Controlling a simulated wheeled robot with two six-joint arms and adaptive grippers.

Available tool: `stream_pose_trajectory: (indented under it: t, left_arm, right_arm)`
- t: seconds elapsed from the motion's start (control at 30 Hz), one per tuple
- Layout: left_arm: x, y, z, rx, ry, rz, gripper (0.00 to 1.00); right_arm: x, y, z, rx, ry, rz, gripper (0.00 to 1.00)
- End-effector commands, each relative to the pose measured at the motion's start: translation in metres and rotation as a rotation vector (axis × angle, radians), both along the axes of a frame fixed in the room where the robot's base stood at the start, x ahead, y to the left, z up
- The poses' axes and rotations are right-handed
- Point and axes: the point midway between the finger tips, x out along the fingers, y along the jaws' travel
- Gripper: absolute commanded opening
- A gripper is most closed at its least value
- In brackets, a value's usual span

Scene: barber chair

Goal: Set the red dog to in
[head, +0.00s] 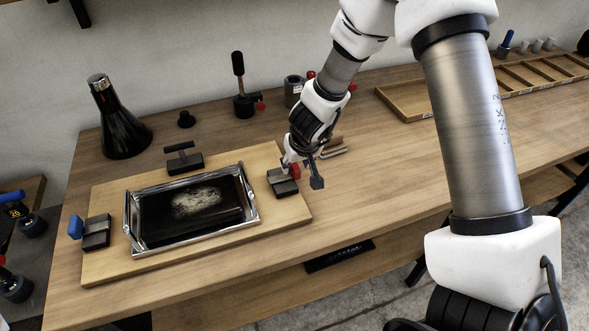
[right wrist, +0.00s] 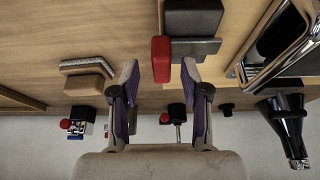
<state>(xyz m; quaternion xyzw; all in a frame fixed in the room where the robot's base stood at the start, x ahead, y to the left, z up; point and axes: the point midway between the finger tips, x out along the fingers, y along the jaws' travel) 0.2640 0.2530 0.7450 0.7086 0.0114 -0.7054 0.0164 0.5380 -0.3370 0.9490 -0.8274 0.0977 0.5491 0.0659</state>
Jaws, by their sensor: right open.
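The red dog is a dark block (head: 284,184) with a red knob (head: 296,169), on the wooden board just right of the metal-framed tray (head: 252,208). My right gripper (head: 304,174) is above it, partly covering the knob. In the right wrist view, the open fingers (right wrist: 161,72) stand either side of the red knob (right wrist: 161,60). The knob is closer to the right-hand finger; I cannot tell if they touch. The dark block (right wrist: 193,20) lies beyond. My left gripper is not in view.
A blue-knobbed dog (head: 96,234) sits left of the tray, and a black dog (head: 184,160) behind it. A black cone-shaped bottle (head: 116,122) and a black-handled tool (head: 242,92) stand at the back. A wooden divided tray (head: 410,108) is at right. The front bench strip is clear.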

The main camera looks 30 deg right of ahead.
Motion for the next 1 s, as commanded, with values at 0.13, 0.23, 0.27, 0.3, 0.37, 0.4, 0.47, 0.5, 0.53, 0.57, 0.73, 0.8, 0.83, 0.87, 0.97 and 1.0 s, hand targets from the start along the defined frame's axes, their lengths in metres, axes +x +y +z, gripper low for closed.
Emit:
stream_pose_trajectory:
  t: [0.13, 0.23, 0.27, 0.3, 0.37, 0.4, 0.47, 0.5, 0.53, 0.57, 0.73, 0.8, 0.83, 0.87, 0.97, 1.0]
  left_arm:
    - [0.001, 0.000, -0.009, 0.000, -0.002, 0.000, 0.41]
    - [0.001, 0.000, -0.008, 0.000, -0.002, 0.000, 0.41]
    - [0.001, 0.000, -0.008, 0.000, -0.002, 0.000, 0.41]
    - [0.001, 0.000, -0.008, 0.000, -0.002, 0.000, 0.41]
    - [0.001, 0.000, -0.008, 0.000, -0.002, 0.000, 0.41]
    - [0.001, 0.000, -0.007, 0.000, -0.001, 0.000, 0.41]
    - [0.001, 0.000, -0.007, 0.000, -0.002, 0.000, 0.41]
    - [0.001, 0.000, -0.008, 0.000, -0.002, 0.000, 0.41]
    - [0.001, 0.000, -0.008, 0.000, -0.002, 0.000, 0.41]
    - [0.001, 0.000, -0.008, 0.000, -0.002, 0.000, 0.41]
    - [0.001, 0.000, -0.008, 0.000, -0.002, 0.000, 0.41]
    - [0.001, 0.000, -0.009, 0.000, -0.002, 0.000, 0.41]
    - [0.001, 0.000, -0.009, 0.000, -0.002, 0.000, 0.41]
    - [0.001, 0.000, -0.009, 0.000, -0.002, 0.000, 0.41]
    - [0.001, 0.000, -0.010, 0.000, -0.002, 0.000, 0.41]
    - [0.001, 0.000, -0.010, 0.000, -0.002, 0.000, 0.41]
  right_arm:
    - [0.006, -0.001, -0.015, 0.000, 0.000, 0.000, 0.46]
    - [0.006, -0.001, -0.015, 0.000, 0.000, 0.000, 0.46]
    - [0.006, -0.001, -0.015, 0.000, 0.000, 0.000, 0.46]
    - [0.006, -0.001, -0.015, 0.000, 0.000, 0.000, 0.46]
    - [0.006, -0.001, -0.015, 0.000, 0.000, 0.000, 0.46]
    - [0.006, -0.001, -0.015, 0.000, 0.000, 0.000, 0.32]
    - [0.006, -0.001, -0.015, 0.000, 0.000, 0.000, 0.10]
    - [0.006, -0.001, -0.015, 0.000, 0.000, 0.000, 0.00]
    - [0.006, -0.001, -0.015, 0.000, 0.000, 0.000, 0.00]
    - [0.006, -0.001, -0.015, 0.000, 0.000, 0.000, 0.00]
    - [0.007, 0.001, -0.015, -0.001, -0.001, 0.002, 0.00]
    - [0.010, 0.008, -0.014, -0.003, -0.001, 0.004, 0.00]
    - [0.011, 0.012, -0.014, -0.005, -0.003, 0.006, 0.00]
    - [0.013, 0.017, -0.014, -0.006, -0.003, 0.004, 0.00]
    - [0.017, 0.035, -0.014, -0.006, -0.004, 0.006, 0.00]
    - [0.018, 0.040, -0.014, -0.004, -0.003, 0.005, 0.00]
